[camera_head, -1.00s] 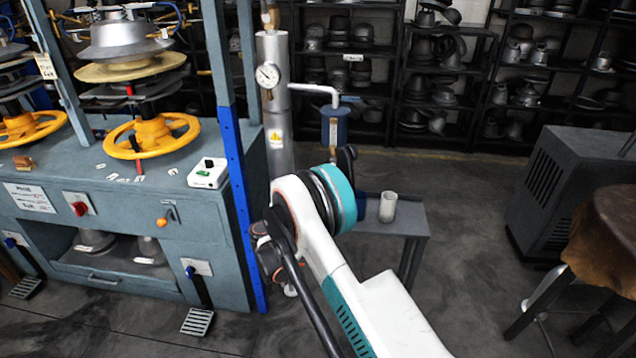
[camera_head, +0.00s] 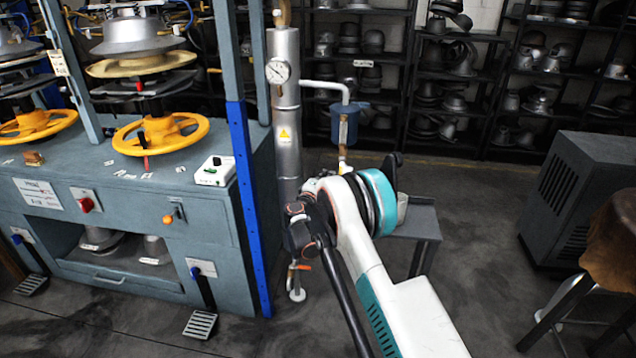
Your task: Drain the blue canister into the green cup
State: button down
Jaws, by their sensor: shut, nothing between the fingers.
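The blue canister (camera_head: 351,127) is mounted upright beyond my arm, beside the silver column. A pale pipe enters it from above, and a narrow outlet with an orange part shows below it. A pale grey-green cup (camera_head: 402,206) stands on the small grey table (camera_head: 424,224); my arm's teal-ringed joint hides most of it. I cannot make out its contents. My gripper's fingers are hidden behind my own arm. A dark part that looks like mine sticks up just beyond the joint, between canister and cup in the picture.
A silver column (camera_head: 286,110) with a dial stands left of the canister. The hat press bench (camera_head: 130,205) with yellow wheels and a blue post (camera_head: 247,200) fills the left. A grey cabinet (camera_head: 580,195) and a leather-topped stool (camera_head: 612,235) stand right. Floor between is clear.

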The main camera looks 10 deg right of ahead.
jog(key=shift+s+d, duration=0.1)
jog(key=shift+d, duration=0.25)
jog(key=shift+s+d+f+n, duration=0.15)
jog(key=shift+d+f+n, duration=0.2)
jog(key=shift+n, duration=0.45)
jog(key=s+d+r+n+t+y, duration=0.1)
jog(key=d+n, duration=0.3)
jog(key=n, duration=0.5)
jog(key=s+d+r+n+t+y, duration=0.1)
jog(key=d+n+t, duration=0.2)
jog(key=n, duration=0.5)
jog(key=shift+s+d+n+y, duration=0.4)
jog(key=shift+d, duration=0.5)
jog(key=shift+d+r, duration=0.1)
